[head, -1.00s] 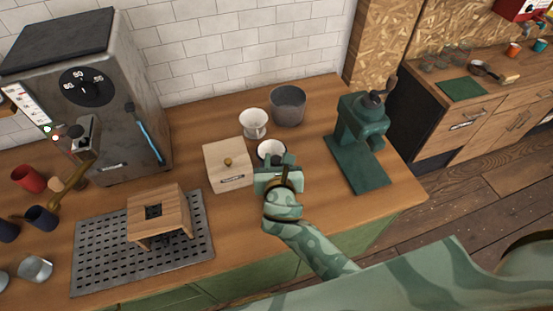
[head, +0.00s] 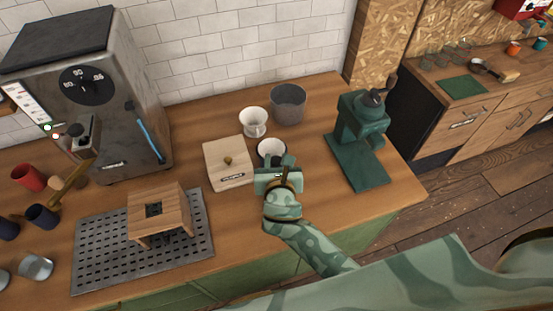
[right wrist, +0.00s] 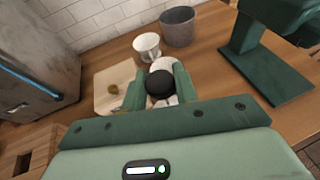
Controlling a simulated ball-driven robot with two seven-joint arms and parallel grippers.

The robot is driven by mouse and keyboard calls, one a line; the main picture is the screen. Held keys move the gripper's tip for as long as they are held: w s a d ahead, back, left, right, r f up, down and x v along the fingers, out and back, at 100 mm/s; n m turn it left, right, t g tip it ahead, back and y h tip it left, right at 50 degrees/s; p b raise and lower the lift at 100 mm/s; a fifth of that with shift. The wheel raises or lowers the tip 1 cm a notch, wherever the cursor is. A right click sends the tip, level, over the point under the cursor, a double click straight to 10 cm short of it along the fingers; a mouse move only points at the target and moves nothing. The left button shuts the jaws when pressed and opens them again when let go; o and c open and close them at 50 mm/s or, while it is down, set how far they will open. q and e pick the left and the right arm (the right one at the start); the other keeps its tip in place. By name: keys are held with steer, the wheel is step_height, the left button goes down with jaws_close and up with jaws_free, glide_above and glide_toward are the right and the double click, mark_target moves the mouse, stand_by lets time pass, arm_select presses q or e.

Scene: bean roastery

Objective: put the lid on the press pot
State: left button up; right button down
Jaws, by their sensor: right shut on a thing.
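My right gripper (head: 278,172) is shut on the lid's round black knob (right wrist: 160,84), which shows between the fingers in the right wrist view. The lid's disc is mostly hidden by the knob and fingers. A white round vessel with a dark inside, which looks like the press pot (head: 271,147), stands on the counter just beyond the gripper in the head view. Its near side is hidden by the gripper. It also shows behind the knob in the right wrist view (right wrist: 163,64). I cannot tell whether lid and pot touch. My left gripper is not in view.
A wooden box with a brass knob (head: 224,178) stands close on the left. A white cup (head: 253,119) and a grey bin (head: 289,102) stand behind. A green grinder (head: 362,130) stands on the right. A wooden stand (head: 158,211) sits on a perforated tray (head: 90,272) at left.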

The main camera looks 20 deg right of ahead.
stand_by(0.3)
steer(key=c, duration=1)
jaws_free()
steer(key=p+v, duration=0.2)
steer(key=v, duration=0.1)
steer(key=p+v, duration=0.1)
steer(key=v, duration=0.2)
steer(key=shift+w+r+p, duration=0.1)
steer(key=shift+r+p, duration=0.1)
steer(key=shift+p, duration=0.2)
steer(key=p+v, duration=0.3)
steer(key=v, duration=0.7)
steer(key=shift+s+f+p, duration=0.15)
steer(key=shift+s+p, duration=0.15)
